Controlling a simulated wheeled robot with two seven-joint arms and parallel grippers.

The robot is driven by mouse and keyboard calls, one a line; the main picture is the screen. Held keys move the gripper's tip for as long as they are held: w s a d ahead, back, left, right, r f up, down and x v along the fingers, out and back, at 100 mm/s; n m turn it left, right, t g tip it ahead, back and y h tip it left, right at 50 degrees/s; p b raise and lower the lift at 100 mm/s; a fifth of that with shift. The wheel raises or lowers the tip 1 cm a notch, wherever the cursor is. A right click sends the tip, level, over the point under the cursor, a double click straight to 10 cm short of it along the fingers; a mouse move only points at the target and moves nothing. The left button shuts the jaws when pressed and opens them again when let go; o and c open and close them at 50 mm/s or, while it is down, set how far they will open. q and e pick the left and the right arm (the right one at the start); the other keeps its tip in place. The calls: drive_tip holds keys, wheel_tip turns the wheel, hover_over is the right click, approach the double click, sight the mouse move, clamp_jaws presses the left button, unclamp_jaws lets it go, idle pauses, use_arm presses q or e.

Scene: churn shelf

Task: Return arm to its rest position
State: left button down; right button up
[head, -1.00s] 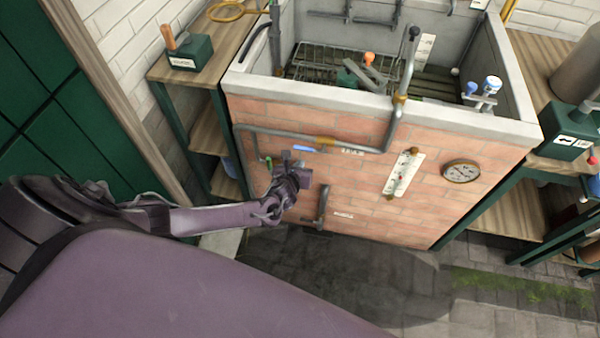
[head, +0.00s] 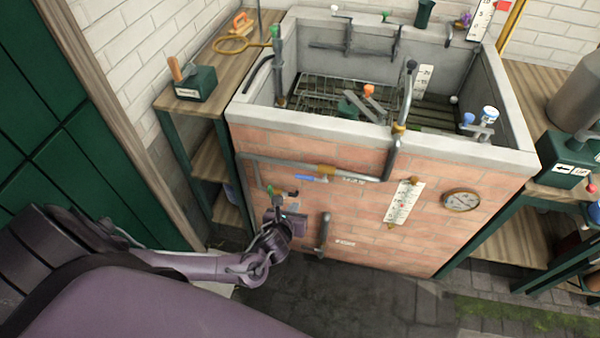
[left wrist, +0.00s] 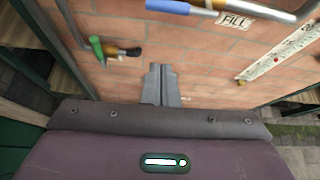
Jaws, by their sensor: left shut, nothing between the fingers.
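My left arm comes in from the left in the head view. Its gripper (head: 279,212) is in front of the brick face of the tank (head: 345,160), low and to the left. In the left wrist view the gripper's two fingers (left wrist: 160,85) are together with nothing between them. They point toward the brick wall (left wrist: 205,55). A green-tipped valve handle (left wrist: 97,48) is on the wall to the left of the fingers, apart from them. A pipe with a blue lever (left wrist: 168,6) runs above them. My right gripper is in neither view.
A wooden shelf (head: 225,70) with a green box (head: 190,84) stands left of the tank. A gauge (head: 461,200) and a white scale plate (head: 404,203) are on the brick face. A lower handle (head: 323,232) sticks out right of my gripper. Paved floor (head: 350,290) in front is clear.

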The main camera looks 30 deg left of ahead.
use_arm(q)
drive_tip(key=s+a+f+n+g, duration=0.25)
drive_tip(key=s+f+n, duration=0.35)
drive_tip(key=f+n, duration=0.3)
drive_tip(key=s+a+f+n+g, duration=0.1)
drive_tip(key=s+f+n+g, duration=0.2)
drive_tip(key=s+f+n, duration=0.55)
drive_tip(key=s+d+f+n+g+h, duration=0.1)
drive_tip(key=s+d+f+n, duration=0.1)
drive_tip(key=s+f+n, duration=0.2)
drive_tip(key=s+d+f+n+g, duration=0.2)
drive_tip(key=s+d+f+n, duration=0.1)
drive_tip(key=s, duration=0.8)
drive_tip(key=s+d+f+n+g+h, duration=0.1)
drive_tip(key=s+d+f+n+g, duration=0.1)
drive_tip(key=s+f+n, duration=0.3)
drive_tip(key=s+f, duration=0.1)
drive_tip(key=s, duration=0.2)
drive_tip(key=shift+s+d+f+h, duration=0.2)
drive_tip(key=shift+d+h, duration=0.1)
drive_tip(key=shift+d, duration=0.1)
drive_tip(key=shift+w, duration=0.1)
